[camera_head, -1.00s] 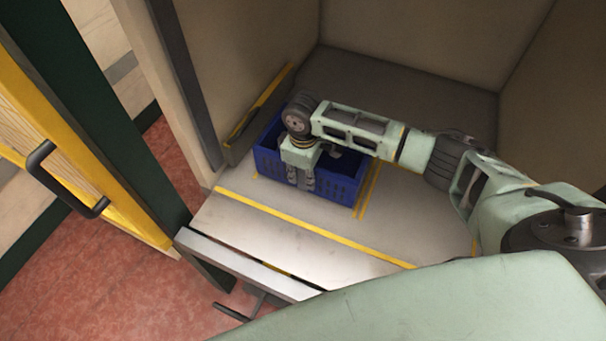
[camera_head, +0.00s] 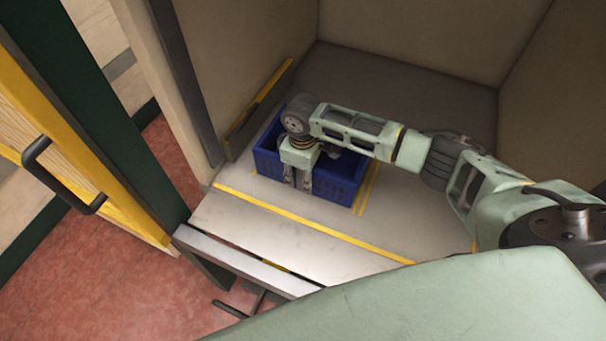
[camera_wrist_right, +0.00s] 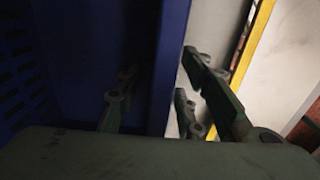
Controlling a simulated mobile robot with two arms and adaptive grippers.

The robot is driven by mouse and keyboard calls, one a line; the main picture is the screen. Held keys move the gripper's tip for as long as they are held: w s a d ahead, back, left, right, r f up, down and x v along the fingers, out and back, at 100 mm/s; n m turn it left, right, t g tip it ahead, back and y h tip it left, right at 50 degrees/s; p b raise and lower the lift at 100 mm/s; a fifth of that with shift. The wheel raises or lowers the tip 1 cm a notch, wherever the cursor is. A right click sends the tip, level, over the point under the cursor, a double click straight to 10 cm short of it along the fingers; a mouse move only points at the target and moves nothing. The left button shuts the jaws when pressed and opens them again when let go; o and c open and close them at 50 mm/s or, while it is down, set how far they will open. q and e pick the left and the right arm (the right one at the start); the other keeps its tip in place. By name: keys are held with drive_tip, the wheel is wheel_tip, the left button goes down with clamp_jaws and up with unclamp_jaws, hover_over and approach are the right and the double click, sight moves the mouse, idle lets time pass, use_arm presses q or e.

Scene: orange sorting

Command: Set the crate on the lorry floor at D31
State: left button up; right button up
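The blue crate (camera_head: 338,187) sits upright on the lorry floor (camera_head: 420,215), close to the left wall, with yellow floor lines beside it. My right gripper (camera_head: 298,183) is at the crate's near wall, pointing down. In the right wrist view the crate (camera_wrist_right: 172,60) shows close up. The right gripper (camera_wrist_right: 165,105) has its fingers apart, one on the crate's inner side and the other outside, with a gap of light floor between the outer finger and the wall. My arm hides part of the crate's inside. No D31 label is readable. My left gripper is not in view.
A yellow line (camera_head: 310,227) crosses the floor near the lorry's edge. A yellow-edged rail (camera_head: 258,105) runs along the left wall. The floor right of and behind the crate is clear. A door with a dark handle (camera_head: 55,180) stands at left.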

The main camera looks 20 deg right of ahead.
wheel_tip(320, 180, up, 12)
drive_tip(key=shift+s, duration=0.1)
idle(0.5)
wheel_tip(320, 180, up, 9)
drive_tip(key=p, duration=1)
drive_tip(key=shift+p, duration=0.35)
drive_tip(key=shift+a+f, duration=0.1)
